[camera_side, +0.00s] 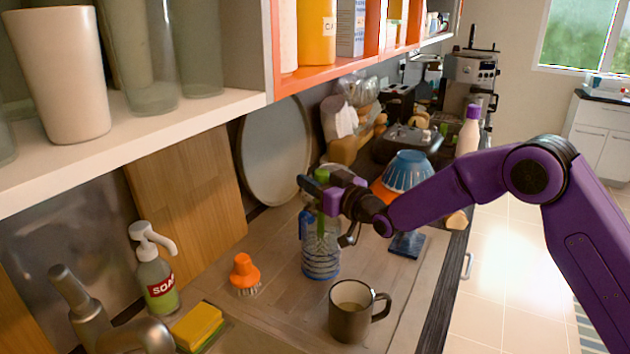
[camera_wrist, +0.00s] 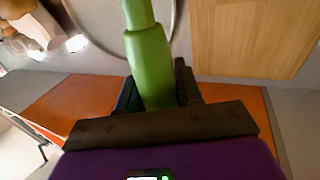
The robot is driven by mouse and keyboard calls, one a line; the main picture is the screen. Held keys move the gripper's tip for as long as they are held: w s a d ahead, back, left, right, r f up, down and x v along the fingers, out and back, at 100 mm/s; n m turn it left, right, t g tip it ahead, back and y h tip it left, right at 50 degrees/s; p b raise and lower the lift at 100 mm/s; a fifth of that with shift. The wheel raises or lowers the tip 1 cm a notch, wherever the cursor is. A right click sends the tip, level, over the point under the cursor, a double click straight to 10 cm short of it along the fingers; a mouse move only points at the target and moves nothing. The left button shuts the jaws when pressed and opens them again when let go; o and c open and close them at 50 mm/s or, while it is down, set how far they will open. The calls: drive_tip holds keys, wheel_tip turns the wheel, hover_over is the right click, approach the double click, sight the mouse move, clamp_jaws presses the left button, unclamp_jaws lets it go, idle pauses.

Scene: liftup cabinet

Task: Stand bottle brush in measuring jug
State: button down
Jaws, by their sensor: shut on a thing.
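My gripper (camera_side: 324,192) is shut on the green handle of the bottle brush (camera_side: 322,175). In the wrist view the green handle (camera_wrist: 150,60) runs up between the two dark fingers of my gripper (camera_wrist: 156,88). In the side view, a clear container with blue bands (camera_side: 320,262), which looks like the measuring jug, stands on the counter directly below my gripper. The lower part of the brush overlaps the container in this view; I cannot tell whether it is inside or behind it. The jug does not show clearly in the wrist view.
A brown mug (camera_side: 350,318) stands in front of the container. An orange scrubbing brush (camera_side: 244,272), soap bottle (camera_side: 156,275) and yellow sponge (camera_side: 197,326) are to the left. A blue bowl (camera_side: 408,171) is behind right. A shelf (camera_side: 150,130) overhangs the counter's back left.

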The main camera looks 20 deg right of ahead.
drive_tip(key=shift+f, duration=0.15)
drive_tip(key=c, duration=0.8)
unclamp_jaws()
drive_tip(key=shift+o, duration=0.2)
drive_tip(key=v, duration=1.2)
